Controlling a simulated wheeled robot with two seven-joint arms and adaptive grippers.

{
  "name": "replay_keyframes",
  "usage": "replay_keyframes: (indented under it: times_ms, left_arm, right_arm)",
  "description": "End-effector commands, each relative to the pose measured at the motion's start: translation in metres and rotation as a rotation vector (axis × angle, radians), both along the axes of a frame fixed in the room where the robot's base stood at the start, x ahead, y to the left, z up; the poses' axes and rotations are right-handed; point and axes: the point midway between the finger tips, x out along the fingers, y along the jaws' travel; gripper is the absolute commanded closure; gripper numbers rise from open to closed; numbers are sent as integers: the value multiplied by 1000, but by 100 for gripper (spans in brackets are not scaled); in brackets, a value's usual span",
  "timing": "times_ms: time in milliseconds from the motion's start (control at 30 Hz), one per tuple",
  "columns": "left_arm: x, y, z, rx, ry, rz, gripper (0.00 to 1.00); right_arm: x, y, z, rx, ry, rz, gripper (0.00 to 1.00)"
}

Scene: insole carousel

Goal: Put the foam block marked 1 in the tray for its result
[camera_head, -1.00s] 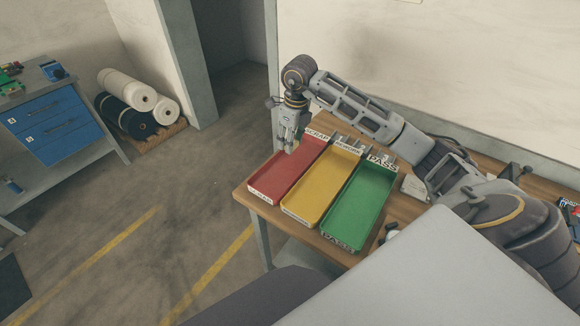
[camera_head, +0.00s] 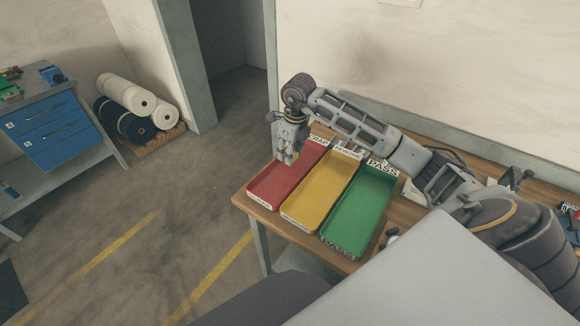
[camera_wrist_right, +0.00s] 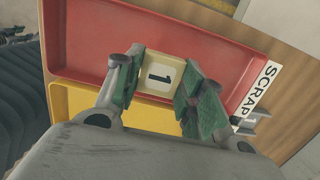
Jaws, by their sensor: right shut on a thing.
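The foam block marked 1 (camera_wrist_right: 159,74) is cream with a black 1 on a white label. It sits between the fingers of my right gripper (camera_head: 285,159), which is shut on it. In the wrist view the right gripper (camera_wrist_right: 160,85) and block are over the red tray (camera_wrist_right: 95,35), labelled SCRAP. In the head view the gripper is over the far left part of the red tray (camera_head: 272,187); the block is hard to make out there. The yellow tray (camera_head: 313,201) is in the middle, and the green PASS tray (camera_head: 352,222) is on the right. My left gripper is not in view.
The trays stand side by side on a wooden table (camera_head: 243,198), close to its left edge. A wall is behind the table. A bench with blue drawers (camera_head: 52,138) and several fabric rolls (camera_head: 127,95) are far left, across open floor.

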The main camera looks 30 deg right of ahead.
Motion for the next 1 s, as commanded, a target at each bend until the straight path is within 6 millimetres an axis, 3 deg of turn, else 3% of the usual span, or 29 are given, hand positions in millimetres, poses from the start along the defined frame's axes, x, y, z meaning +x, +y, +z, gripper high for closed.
replay_keyframes:
  times_ms: [200, 400, 667, 1000]
  left_arm:
    - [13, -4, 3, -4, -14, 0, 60]
    - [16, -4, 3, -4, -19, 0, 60]
    - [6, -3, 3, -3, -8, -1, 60]
    - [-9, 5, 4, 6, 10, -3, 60]
  right_arm:
    - [0, 1, -24, 2, 1, 0, 74]
    - [0, 1, -28, 2, -1, 0, 74]
    - [0, 1, -30, 1, -1, 0, 74]
    - [-1, 1, -61, 1, 2, 0, 74]
